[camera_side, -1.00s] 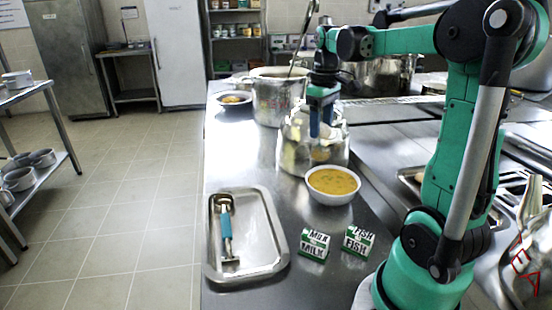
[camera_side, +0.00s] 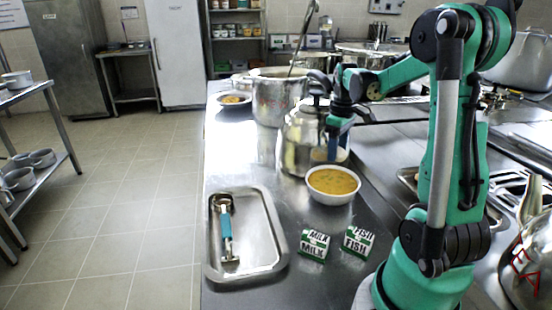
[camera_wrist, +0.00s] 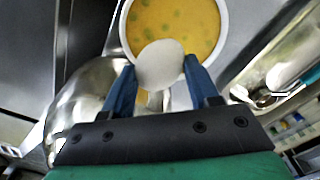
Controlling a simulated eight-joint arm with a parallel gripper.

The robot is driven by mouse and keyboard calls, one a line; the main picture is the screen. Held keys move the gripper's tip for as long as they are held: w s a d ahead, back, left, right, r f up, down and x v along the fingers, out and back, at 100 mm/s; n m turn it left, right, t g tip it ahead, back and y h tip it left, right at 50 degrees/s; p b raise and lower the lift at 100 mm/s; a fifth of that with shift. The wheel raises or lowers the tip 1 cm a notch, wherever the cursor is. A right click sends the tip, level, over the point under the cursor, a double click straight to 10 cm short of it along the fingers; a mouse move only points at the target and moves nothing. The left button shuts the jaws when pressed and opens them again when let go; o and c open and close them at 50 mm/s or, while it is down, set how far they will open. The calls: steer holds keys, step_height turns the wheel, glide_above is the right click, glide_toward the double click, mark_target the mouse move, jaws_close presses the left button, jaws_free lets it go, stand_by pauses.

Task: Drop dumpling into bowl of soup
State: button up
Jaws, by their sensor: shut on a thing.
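A white bowl of yellow-orange soup (camera_side: 333,196) stands on the steel counter; it also fills the top middle of the wrist view (camera_wrist: 143,30). My gripper (camera_side: 333,156) points down behind the bowl's far rim in the side view, with its blue fingers in front of the shiny kettle. In the wrist view my gripper (camera_wrist: 158,74) is shut on a pale, rounded dumpling (camera_wrist: 160,60), which overlaps the near part of the soup. The dumpling cannot be made out in the side view.
A shiny metal kettle (camera_side: 296,140) stands close behind the bowl, and a tall stockpot (camera_side: 272,98) behind that. Milk (camera_side: 314,245) and fish (camera_side: 357,241) signs stand in front of the bowl.

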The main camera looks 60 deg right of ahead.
steer(key=o, duration=1.3)
steer(key=shift+o, duration=0.2)
steer(key=shift+r, duration=2.85)
steer(key=w+a+f+t, duration=0.1)
steer(key=a+t, duration=0.1)
steer(key=a, duration=0.6)
steer(key=w+a+t, duration=0.1)
steer(key=a+t, duration=0.1)
steer(key=a, duration=0.7)
steer(key=w+a+f+n+t, duration=0.1)
steer(key=a+t, duration=0.2)
steer(key=a, duration=0.5)
steer(key=shift+w+a+f, duration=0.3)
steer(key=shift+w+f, duration=0.05)
steer(key=shift+w, duration=0.05)
